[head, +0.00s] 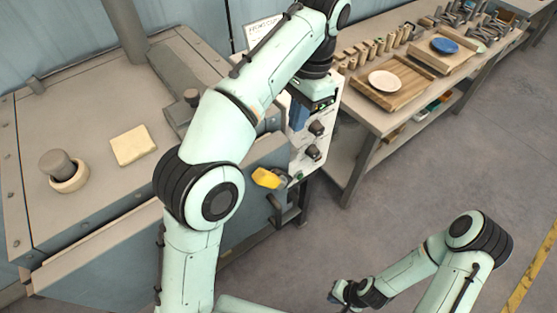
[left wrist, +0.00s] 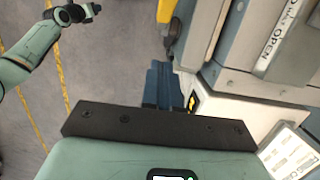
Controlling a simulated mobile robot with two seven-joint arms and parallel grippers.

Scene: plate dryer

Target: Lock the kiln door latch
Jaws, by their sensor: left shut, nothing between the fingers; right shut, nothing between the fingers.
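The kiln (head: 90,215) fills the left of the head view, partly hidden behind my left arm. A yellow handle (head: 266,178), apparently the latch's, sticks out at its right front. The handle also shows at the top of the left wrist view (left wrist: 166,11), on a dark stem. My left gripper (head: 298,116) is shut and empty, beside the control box and above the handle in the head view. Its blue fingers show in the left wrist view (left wrist: 162,84), apart from the handle. My right gripper (head: 338,296) is shut and empty, low over the floor, away from the kiln.
A white control box (head: 310,150) with dark knobs stands close to my left gripper. A label reading OPEN (left wrist: 283,35) is on the kiln. A workbench (head: 360,115) with plates and tools stands at the back right. The floor between is clear.

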